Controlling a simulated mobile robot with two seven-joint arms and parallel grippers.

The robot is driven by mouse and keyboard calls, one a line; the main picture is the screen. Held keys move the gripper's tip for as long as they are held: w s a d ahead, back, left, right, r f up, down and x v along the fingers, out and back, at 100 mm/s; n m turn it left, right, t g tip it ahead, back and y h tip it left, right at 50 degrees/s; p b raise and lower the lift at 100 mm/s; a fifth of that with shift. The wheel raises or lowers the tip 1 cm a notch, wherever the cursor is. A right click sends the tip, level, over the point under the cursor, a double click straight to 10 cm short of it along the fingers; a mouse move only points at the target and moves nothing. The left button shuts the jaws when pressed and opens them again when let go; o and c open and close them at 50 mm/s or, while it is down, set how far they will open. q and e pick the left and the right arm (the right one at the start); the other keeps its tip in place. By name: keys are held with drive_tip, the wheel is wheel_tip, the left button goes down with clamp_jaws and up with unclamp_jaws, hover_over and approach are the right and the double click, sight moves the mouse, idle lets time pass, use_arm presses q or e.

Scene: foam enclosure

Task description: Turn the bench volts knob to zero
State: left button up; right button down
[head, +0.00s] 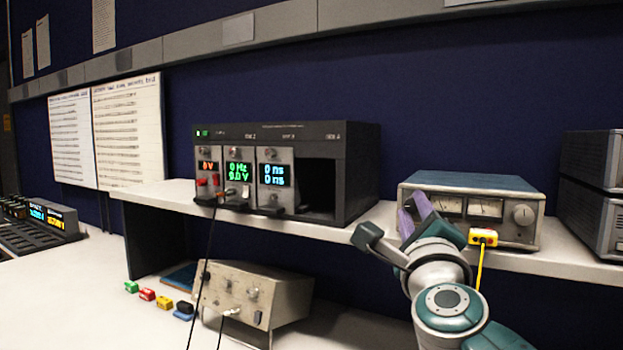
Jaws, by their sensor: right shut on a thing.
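The bench supply (470,187) is a grey box with a teal top, two dial meters (485,208) and a round knob (523,214) at the right of its front. It stands on the shelf at the right. My right gripper (414,212), with purple fingers, is at the left end of its front. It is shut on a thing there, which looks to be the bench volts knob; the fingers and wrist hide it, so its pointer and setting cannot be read. The visible right knob is clear of my gripper. My left gripper is out of view.
A yellow plug (483,237) with a yellow cable is at the supply's lower front, close to my right wrist. A dark module rack (350,160) stands left on the shelf (165,192). Grey boxes (592,200) stand at the right. A beige box (255,290) sits below.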

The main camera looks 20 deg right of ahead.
drive_tip(key=n+y+p, duration=0.1)
drive_tip(key=n+p, duration=0.1)
drive_tip(key=p, duration=0.1)
drive_tip(key=r+n+y+p, duration=0.1)
drive_tip(key=n+p, duration=0.2)
drive_tip(key=p, duration=0.1)
drive_tip(key=shift+n+g, duration=0.3)
drive_tip(key=shift+g, duration=0.1)
drive_tip(key=shift+f+n+g+p, duration=0.25)
drive_tip(key=shift+n+g+p, duration=0.15)
drive_tip(key=shift+n+p, duration=0.65)
drive_tip(key=c, duration=0.6)
unclamp_jaws()
drive_tip(key=shift+s, duration=0.15)
